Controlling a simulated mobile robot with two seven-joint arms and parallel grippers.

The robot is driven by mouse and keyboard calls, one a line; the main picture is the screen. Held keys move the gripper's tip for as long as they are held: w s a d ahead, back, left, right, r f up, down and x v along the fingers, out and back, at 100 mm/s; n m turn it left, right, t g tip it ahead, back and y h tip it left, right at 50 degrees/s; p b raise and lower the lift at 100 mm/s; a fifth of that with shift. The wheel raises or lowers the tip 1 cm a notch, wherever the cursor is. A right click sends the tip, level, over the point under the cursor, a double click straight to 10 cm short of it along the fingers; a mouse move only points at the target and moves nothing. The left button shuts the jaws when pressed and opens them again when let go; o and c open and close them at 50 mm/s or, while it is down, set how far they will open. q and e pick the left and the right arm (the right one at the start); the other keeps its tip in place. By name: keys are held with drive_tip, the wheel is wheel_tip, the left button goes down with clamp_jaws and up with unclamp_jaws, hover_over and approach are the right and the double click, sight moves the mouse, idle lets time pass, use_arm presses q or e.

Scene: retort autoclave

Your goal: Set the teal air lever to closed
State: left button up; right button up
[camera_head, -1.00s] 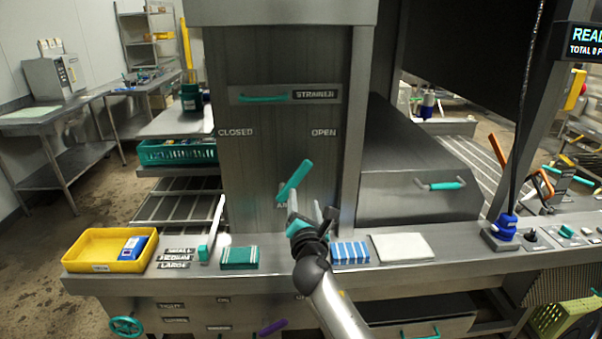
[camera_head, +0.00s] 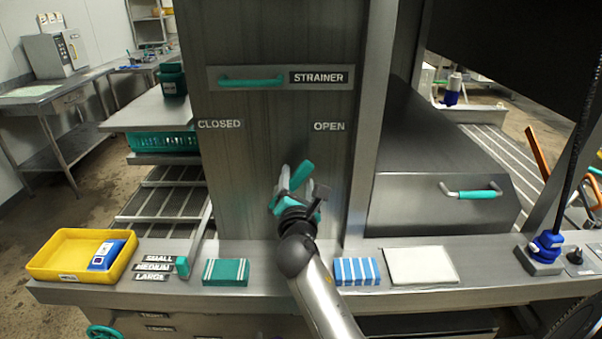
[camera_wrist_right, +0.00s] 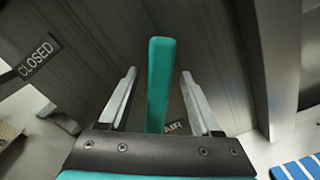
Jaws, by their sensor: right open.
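The teal air lever (camera_head: 302,175) is on the upright steel panel, tilted up and to the right, toward the OPEN label (camera_head: 329,126). The CLOSED label (camera_head: 220,124) is at the upper left of the panel. My right gripper (camera_head: 297,183) is open in front of the lever. In the right wrist view the teal lever (camera_wrist_right: 160,80) stands between the two open fingers, with gaps on both sides. The AIR label (camera_wrist_right: 174,127) is partly hidden behind the lever and finger. My left gripper is not in view.
A teal strainer handle (camera_head: 252,81) is higher on the panel. On the ledge below are a yellow tray (camera_head: 60,272), a green cloth (camera_head: 226,272), a blue-striped cloth (camera_head: 357,271) and a white cloth (camera_head: 421,265). A hood with a teal handle (camera_head: 480,194) is at the right.

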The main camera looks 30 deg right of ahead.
drive_tip(key=shift+w+d, duration=0.1)
drive_tip(key=shift+w, duration=0.15)
clamp_jaws()
idle(0.5)
idle(0.9)
